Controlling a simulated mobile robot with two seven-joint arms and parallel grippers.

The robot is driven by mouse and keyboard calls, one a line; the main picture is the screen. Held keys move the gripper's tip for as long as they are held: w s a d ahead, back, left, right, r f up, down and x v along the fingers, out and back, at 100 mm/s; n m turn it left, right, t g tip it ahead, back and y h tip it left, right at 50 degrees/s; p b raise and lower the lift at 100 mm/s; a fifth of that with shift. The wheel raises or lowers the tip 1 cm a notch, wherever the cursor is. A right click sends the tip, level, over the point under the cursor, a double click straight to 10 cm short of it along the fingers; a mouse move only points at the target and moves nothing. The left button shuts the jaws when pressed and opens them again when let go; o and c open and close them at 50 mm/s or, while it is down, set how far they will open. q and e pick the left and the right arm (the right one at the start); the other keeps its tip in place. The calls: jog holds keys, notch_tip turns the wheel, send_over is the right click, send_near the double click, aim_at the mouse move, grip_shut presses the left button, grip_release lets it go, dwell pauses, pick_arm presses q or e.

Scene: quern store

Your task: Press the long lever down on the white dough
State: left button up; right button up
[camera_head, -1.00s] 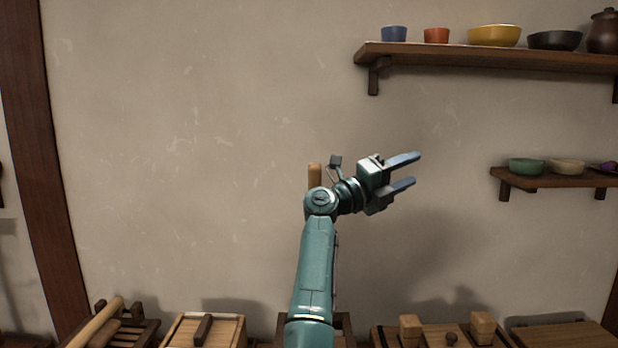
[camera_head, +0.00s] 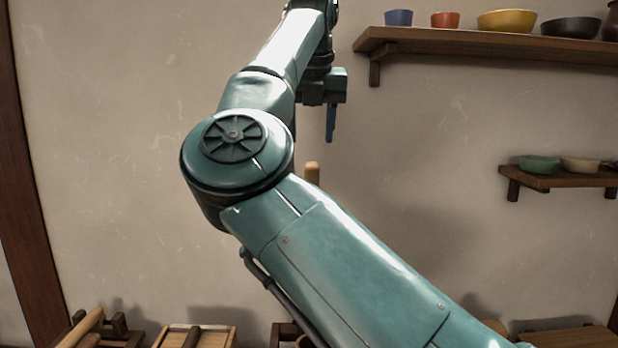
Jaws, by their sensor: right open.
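I see no white dough in view. An upright light wooden rod (camera_head: 312,173) shows only its rounded top behind my arm; the rest is hidden. A slanted light wooden bar (camera_head: 80,328) lies at the lower left. I cannot tell whether either one is the long lever. My right gripper (camera_head: 331,138) hangs fingers-down in front of the wall, above the rod in the picture. My left gripper is not in view.
Wooden boxes (camera_head: 207,338) line the bottom edge, partly hidden by my right arm. An upper shelf (camera_head: 480,48) holds several bowls and cups. A lower shelf (camera_head: 560,180) holds a green bowl (camera_head: 538,165) and a cream bowl (camera_head: 580,165). The wall at left is bare.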

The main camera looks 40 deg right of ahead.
jog(key=p+x, duration=0.1)
jog(key=x, duration=1)
jog(key=shift+s+d, duration=0.1)
jog(key=shift+c, duration=0.3)
grip_shut()
